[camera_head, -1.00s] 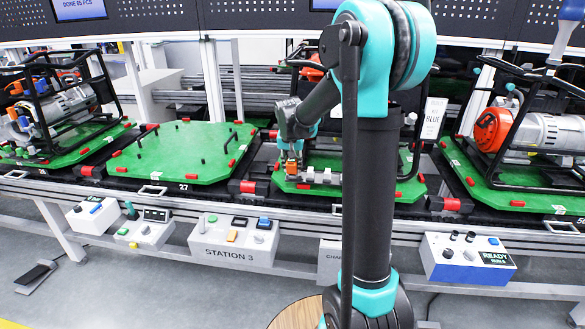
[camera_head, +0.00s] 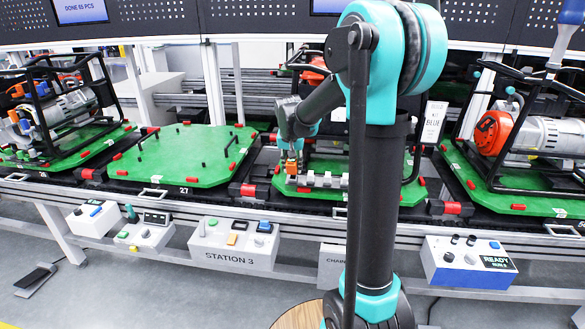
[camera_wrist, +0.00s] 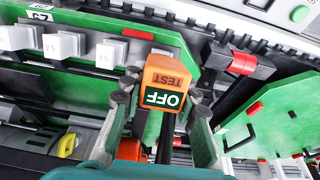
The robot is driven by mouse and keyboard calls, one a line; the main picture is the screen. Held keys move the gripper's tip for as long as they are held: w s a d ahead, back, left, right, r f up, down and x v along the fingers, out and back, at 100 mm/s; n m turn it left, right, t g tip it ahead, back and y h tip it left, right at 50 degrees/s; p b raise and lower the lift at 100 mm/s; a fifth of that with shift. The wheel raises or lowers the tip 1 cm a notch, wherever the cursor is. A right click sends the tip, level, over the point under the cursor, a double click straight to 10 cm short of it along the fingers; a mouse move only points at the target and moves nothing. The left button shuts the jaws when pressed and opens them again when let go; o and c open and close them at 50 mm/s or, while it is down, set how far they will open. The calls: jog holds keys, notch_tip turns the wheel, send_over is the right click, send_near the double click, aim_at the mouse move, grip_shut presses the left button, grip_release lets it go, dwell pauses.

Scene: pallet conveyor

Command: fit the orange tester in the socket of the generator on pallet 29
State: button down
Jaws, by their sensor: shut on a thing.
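My gripper (camera_wrist: 160,100) is shut on the orange tester (camera_wrist: 165,74), which shows the words TEST and OFF on its face. In the head view the tester (camera_head: 291,167) is upright at the front left of the middle green pallet (camera_head: 322,194), beside a row of grey-white blocks (camera_head: 325,180). The generator on this pallet is mostly hidden behind my arm; part of its black frame shows. In the wrist view, the pallet's green edge (camera_wrist: 180,25) lies beyond the tester. I cannot make out the socket or whether the tester touches it.
An empty green pallet (camera_head: 180,172) marked 27 stands to the left. Pallets with generators stand at far left (camera_head: 60,110) and right (camera_head: 515,130). Control boxes, one marked STATION 3 (camera_head: 230,258), line the conveyor's front. A hanging tag (camera_head: 433,120) is close to my arm.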

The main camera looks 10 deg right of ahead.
jog(key=shift+v, duration=2.2)
jog(key=shift+d, duration=0.15)
